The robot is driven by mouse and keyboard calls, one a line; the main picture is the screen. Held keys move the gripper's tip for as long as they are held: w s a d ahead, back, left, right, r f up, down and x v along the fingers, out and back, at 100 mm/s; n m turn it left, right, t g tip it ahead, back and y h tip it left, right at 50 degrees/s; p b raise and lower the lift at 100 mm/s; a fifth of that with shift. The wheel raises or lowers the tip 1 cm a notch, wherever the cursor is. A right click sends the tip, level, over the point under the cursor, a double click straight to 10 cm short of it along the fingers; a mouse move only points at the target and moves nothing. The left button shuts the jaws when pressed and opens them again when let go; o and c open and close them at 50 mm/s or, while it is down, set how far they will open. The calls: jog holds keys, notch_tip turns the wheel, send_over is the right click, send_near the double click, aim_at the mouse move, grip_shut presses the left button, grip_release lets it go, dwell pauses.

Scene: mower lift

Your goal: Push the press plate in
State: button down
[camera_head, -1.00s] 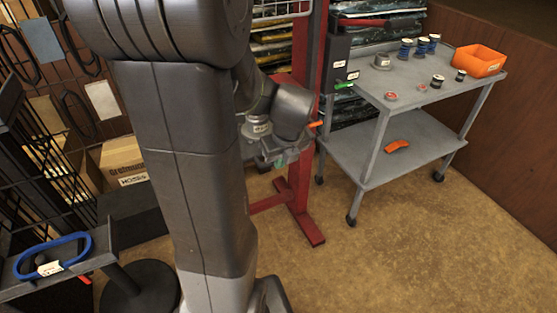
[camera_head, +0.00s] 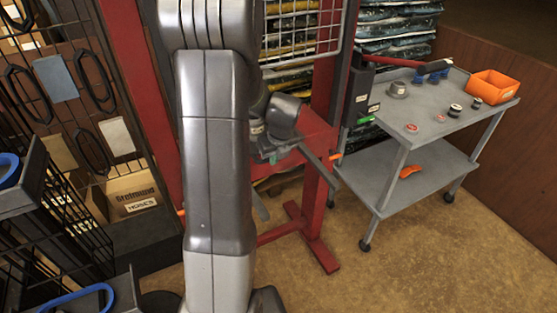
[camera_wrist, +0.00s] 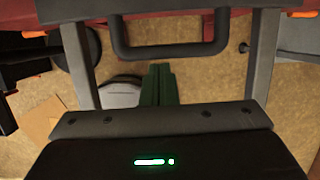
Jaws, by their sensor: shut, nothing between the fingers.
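My gripper (camera_wrist: 158,85) shows shut and empty in the wrist view, its green fingers together. It points at the space below a dark U-shaped bar (camera_wrist: 170,50), with a visible gap before the bar. In the head view my gripper (camera_head: 270,158) is small and partly hidden behind my arm, in front of the red lift frame (camera_head: 315,140). A grey bar (camera_head: 318,166) sticks out from the frame to its right. I cannot tell which part is the press plate. The tips show no clear contact with anything.
A grey cart (camera_head: 425,125) stands right of the frame, with an orange bin (camera_head: 492,86) and small parts on top. A red lever (camera_head: 395,61) reaches over it. Racks and a cardboard box (camera_head: 133,195) stand left. The floor at front right is free.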

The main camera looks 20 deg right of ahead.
jog(key=shift+w+r, duration=0.15)
jog(key=shift+w, duration=0.8)
jog(key=shift+r+p, duration=0.1)
jog(key=shift+p, duration=0.2)
